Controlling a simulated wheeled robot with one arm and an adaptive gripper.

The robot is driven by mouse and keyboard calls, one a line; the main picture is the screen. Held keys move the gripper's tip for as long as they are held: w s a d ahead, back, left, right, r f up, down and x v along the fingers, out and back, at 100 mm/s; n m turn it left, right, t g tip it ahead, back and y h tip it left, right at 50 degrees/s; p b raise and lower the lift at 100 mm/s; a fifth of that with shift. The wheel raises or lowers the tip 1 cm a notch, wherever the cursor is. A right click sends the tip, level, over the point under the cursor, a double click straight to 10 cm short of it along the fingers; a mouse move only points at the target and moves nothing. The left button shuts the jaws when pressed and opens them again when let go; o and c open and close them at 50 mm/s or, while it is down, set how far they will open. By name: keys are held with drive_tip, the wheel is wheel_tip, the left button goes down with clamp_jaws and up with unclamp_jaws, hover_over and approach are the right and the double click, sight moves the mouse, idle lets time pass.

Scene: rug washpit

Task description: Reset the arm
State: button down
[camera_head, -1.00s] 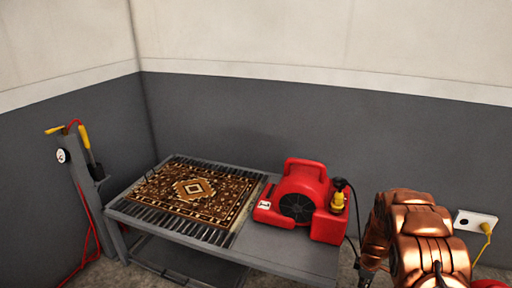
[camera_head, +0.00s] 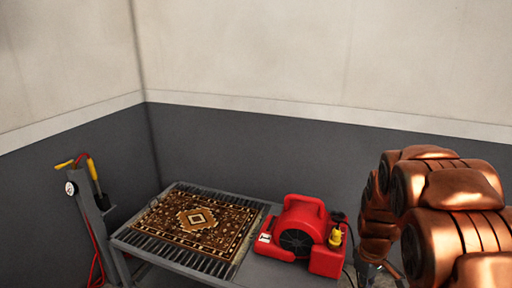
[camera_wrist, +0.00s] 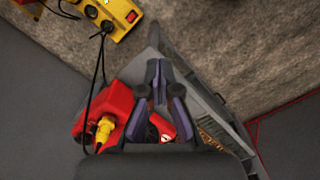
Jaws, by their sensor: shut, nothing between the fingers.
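My arm, copper-coloured, is folded at the right of the head view. In the head view the gripper end is to the right of the blower (camera_head: 304,222).
A patterned rug (camera_head: 220,240) lies on the slatted part of a grey table (camera_head: 180,259). A grey post with yellow handles (camera_head: 91,168) and a red hose stands left. Grey walls stand behind. A yellow box (camera_wrist: 118,12) with a cable lies on the floor in the wrist view.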

drive_tip(key=s+a+r+m+p, duration=0.3)
drive_tip(key=s+a+r+p, duration=0.2)
drive_tip(key=s+r, duration=0.6)
drive_tip(key=s+a+r+m+g+p, duration=0.1)
drive_tip(key=s+a+r+p, duration=0.4)
drive_tip(key=s+r, duration=0.7)
drive_tip(key=s+m+p, duration=0.1)
drive_tip(key=s, duration=0.2)
drive_tip(key=shift+s+a+r+m, duration=0.3)
drive_tip(key=shift+s+m, duration=0.1)
drive_tip(key=shift+d, duration=0.1)
